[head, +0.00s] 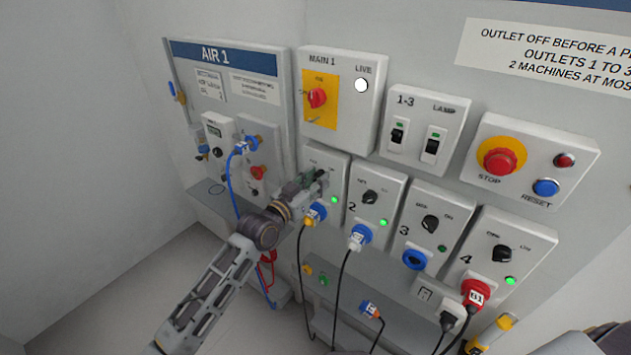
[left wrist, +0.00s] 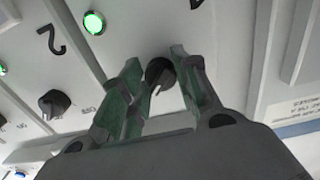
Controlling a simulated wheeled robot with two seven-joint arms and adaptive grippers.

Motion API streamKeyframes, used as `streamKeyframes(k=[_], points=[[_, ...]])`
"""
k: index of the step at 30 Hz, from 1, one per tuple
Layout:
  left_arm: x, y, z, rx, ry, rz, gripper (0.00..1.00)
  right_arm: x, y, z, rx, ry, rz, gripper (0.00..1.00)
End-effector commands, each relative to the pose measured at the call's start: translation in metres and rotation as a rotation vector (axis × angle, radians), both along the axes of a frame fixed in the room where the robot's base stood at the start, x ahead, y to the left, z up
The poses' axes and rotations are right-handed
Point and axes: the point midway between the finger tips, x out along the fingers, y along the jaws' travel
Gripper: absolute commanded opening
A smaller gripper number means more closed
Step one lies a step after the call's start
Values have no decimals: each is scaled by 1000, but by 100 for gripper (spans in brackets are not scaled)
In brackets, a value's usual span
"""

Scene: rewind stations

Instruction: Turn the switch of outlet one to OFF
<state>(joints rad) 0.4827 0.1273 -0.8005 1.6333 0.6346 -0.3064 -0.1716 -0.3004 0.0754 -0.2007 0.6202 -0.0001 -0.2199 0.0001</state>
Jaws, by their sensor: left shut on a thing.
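Outlet one (head: 326,160) is the leftmost white panel in the outlet row in the head view, and its lamp (head: 334,199) glows green. My left gripper (head: 316,180) is in front of it and hides its switch there. In the left wrist view, the black switch knob (left wrist: 160,73) of outlet one sits between the green fingers of the left gripper (left wrist: 155,85), which is shut on it. A pale pointer line shows on the knob; the labels around it cannot be read. The lamp also glows in the left wrist view (left wrist: 94,22). My right gripper is not in view.
A blue and yellow plug (head: 315,215) sits just below the left gripper, its black cable hanging down. Outlet two's knob (head: 370,197) is close on the right. The MAIN 1 box (head: 345,110) is above. A blue hose (head: 234,185) hangs at the left.

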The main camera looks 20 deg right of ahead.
Motion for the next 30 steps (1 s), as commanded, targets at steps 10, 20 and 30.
streamKeyframes(k=[10,20,30], points=[[0,0,1,-76,97,1,7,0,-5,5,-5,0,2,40],[0,0,1,-237,306,1,7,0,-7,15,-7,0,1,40],[-1,-1,1,-438,563,1,7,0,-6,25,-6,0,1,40]])
